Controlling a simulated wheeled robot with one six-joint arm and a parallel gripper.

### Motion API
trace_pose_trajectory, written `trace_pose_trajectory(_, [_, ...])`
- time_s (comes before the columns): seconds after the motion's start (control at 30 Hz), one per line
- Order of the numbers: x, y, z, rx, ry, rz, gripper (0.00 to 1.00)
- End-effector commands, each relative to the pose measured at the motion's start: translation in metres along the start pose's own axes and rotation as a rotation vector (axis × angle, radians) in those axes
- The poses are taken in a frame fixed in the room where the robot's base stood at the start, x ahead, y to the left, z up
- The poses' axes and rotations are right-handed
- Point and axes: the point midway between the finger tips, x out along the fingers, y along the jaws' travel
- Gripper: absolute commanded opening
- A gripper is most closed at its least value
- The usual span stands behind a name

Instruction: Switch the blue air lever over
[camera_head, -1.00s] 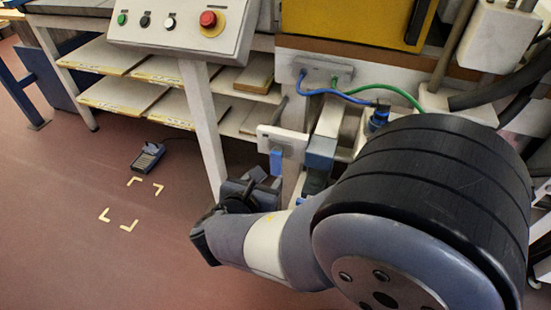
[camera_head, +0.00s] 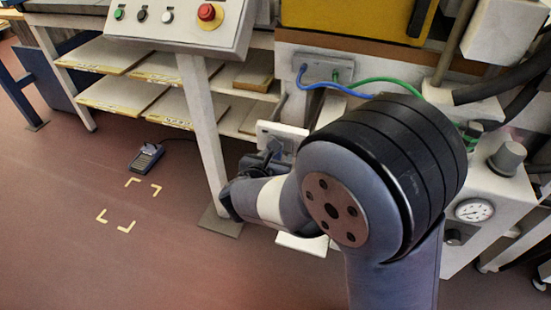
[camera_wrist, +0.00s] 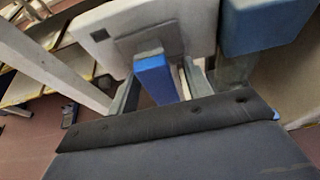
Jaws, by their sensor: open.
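The blue air lever (camera_wrist: 155,76) hangs from a white plate (camera_wrist: 150,28) in the wrist view, its blue end pointing towards my gripper. My gripper (camera_wrist: 160,92) is open, with one grey finger left of the lever and one to its right. I cannot tell whether either finger touches it. In the head view the white plate (camera_head: 284,133) shows behind my gripper (camera_head: 260,163), and the lever is mostly hidden by my gripper and arm.
A control panel (camera_head: 183,20) with a red knob stands above on a white post (camera_head: 203,130). Blue and green hoses (camera_head: 375,82) run behind my arm. A blue block (camera_wrist: 262,24) sits right of the plate. A foot pedal (camera_head: 147,158) lies on open floor at left.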

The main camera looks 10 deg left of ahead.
Motion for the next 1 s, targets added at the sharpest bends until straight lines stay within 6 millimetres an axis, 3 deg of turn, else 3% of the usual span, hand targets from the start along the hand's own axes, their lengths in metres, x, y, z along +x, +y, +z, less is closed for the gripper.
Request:
trace_pose_trajectory(0.13, [-0.0002,0.0000,0.0001,0.000,0.000,0.000,0.46])
trace_pose_trajectory(0.7, [-0.0005,-0.0001,0.0001,0.000,0.000,0.000,0.00])
trace_pose_trajectory(1.0, [-0.0006,-0.0001,0.0003,-0.002,0.000,-0.002,0.00])
